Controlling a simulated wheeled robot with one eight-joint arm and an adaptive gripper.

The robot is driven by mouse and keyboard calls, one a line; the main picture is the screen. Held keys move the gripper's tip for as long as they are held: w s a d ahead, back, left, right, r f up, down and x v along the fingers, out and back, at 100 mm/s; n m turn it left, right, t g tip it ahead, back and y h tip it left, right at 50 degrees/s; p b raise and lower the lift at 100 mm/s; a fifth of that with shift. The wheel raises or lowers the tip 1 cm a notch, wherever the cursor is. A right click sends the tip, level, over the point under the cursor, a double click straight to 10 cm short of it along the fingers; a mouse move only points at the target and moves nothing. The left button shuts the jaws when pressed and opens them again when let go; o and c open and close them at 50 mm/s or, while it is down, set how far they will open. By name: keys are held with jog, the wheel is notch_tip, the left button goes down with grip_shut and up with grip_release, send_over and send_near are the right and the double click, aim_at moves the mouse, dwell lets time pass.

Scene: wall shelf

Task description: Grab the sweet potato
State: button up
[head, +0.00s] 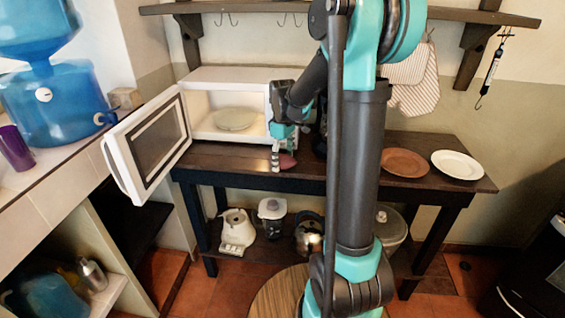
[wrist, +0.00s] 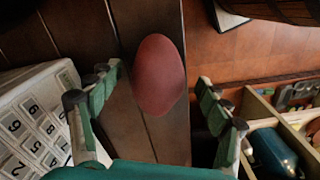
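The sweet potato (wrist: 160,72), a smooth reddish-brown oval, lies on the dark wooden table (wrist: 85,30) in the wrist view. In the head view it shows as a small dark red shape (head: 287,161) at the front of the table, just right of my gripper (head: 277,158). In the wrist view my gripper (wrist: 158,92) is open, with its green and black fingers apart on the left and right of the sweet potato. Nothing is held. Clear gaps show on both sides, and I cannot tell the remaining height.
An open white microwave (head: 228,80) with a glass plate (head: 234,119) stands behind my gripper; its keypad (wrist: 30,125) is close to the left finger. A brown plate (head: 405,162) and white plate (head: 458,165) lie at right.

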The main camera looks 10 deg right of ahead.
jog(key=c, duration=1.3)
jog(key=shift+r, duration=0.1)
